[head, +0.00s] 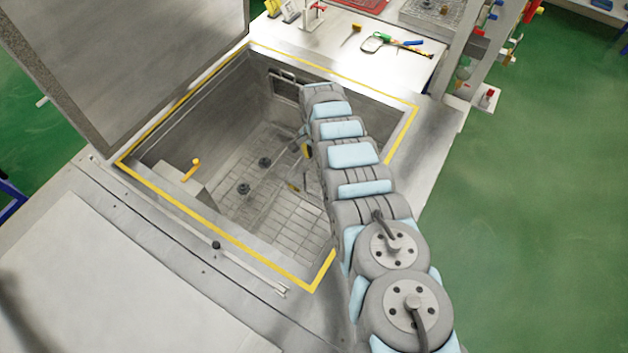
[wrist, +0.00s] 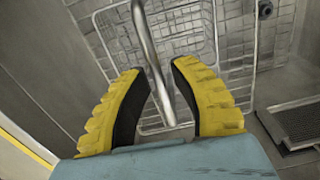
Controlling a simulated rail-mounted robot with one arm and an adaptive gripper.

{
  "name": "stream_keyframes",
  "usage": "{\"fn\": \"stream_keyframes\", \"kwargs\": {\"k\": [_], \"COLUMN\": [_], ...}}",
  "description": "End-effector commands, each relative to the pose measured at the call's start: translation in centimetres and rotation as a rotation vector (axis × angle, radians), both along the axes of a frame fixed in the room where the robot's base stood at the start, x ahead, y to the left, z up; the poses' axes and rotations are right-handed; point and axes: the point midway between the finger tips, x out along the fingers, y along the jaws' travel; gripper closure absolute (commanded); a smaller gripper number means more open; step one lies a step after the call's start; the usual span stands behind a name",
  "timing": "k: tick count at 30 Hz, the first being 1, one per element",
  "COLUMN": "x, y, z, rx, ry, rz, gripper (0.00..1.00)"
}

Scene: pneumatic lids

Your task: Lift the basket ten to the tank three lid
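The tank (head: 196,215) has a yellow-striped rim, and its large grey lid (head: 130,60) stands raised at the left in the head view. My arm reaches down into the tank. My gripper (wrist: 158,68) has yellow-backed, black-padded fingers, which are apart. A metal bar handle (wrist: 150,50) runs between them, with narrow gaps seen on both sides. Below it is a wire basket (wrist: 184,30). In the head view my arm hides much of the gripper (head: 306,150) and the basket. I see no number on the tank or basket.
The tank walls stand close around my gripper. A grated metal plate (wrist: 298,122) shows at the right in the wrist view. A bench with loose tools (head: 392,44) lies behind the tank. A closed flat cover (head: 100,265) is at the front left. Green floor is clear at the right.

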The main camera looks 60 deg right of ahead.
Motion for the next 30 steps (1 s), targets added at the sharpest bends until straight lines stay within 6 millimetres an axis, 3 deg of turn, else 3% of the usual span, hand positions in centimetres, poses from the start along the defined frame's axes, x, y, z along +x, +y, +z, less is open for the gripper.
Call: {"fn": "stream_keyframes", "kwargs": {"k": [1,2,11,30], "x": [0.0,0.0,0.0,0.0], "y": [0.0,0.0,0.0,0.0], "z": [0.0,0.0,0.2,2.9], "rx": [0.000,0.000,0.000,0.000], "ry": [0.000,0.000,0.000,0.000], "rz": [0.000,0.000,0.000,0.001], "gripper": [0.93,1.00,1.00,1.00]}}
